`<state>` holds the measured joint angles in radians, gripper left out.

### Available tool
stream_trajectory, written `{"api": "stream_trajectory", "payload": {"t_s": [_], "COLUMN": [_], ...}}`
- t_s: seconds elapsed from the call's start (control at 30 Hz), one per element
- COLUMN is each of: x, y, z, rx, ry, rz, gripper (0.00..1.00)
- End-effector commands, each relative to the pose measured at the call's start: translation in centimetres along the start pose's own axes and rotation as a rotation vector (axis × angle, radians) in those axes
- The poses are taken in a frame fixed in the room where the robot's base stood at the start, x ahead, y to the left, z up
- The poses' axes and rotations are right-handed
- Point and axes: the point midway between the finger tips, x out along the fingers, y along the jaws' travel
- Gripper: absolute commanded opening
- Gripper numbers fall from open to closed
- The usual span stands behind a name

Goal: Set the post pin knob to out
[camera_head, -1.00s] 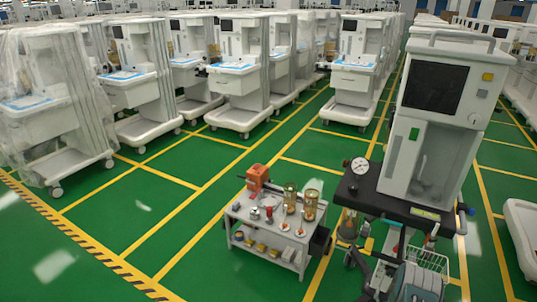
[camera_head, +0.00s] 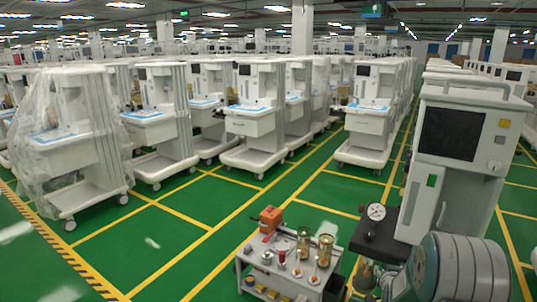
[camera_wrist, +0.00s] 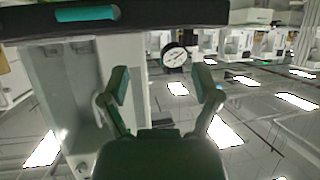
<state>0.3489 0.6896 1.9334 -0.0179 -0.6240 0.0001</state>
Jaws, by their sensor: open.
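I cannot make out the post pin knob in either view. The near anaesthesia cart (camera_head: 455,150) stands at the right of the head view, with a dark screen and a dark work surface. A round white pressure gauge (camera_head: 376,212) sits at its left edge. In the wrist view the gauge (camera_wrist: 174,56) is ahead, beyond the fingertips. My gripper (camera_wrist: 163,84) is open and empty, its two green-padded fingers spread apart below the dark shelf edge (camera_wrist: 145,20). My grey arm hides the lower front of the cart in the head view.
A small white trolley (camera_head: 247,277) holds an orange device (camera_head: 270,217), brass-and-glass cylinders (camera_head: 325,250) and small parts, left of the near cart. Rows of white carts (camera_head: 253,122) stand behind, one under plastic wrap (camera_head: 68,140). Green floor (camera_head: 190,240) is clear at the left.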

Motion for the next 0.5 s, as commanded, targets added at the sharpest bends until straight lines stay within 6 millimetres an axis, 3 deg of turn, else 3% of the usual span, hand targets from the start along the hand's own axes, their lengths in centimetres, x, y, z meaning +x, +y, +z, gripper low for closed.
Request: {"api": "stream_trajectory", "payload": {"t_s": [0.03, 0.2, 0.5], "x": [-1.4, -6.4, -17.0], "y": [-0.9, -3.5, -7.1], "z": [-1.7, -5.2, -8.6], "rx": [-0.006, -0.026, -0.067], "ry": [-0.014, -0.096, -0.24], "rz": [-0.013, -0.049, -0.11], "gripper": [0.8, 0.8, 0.8]}}
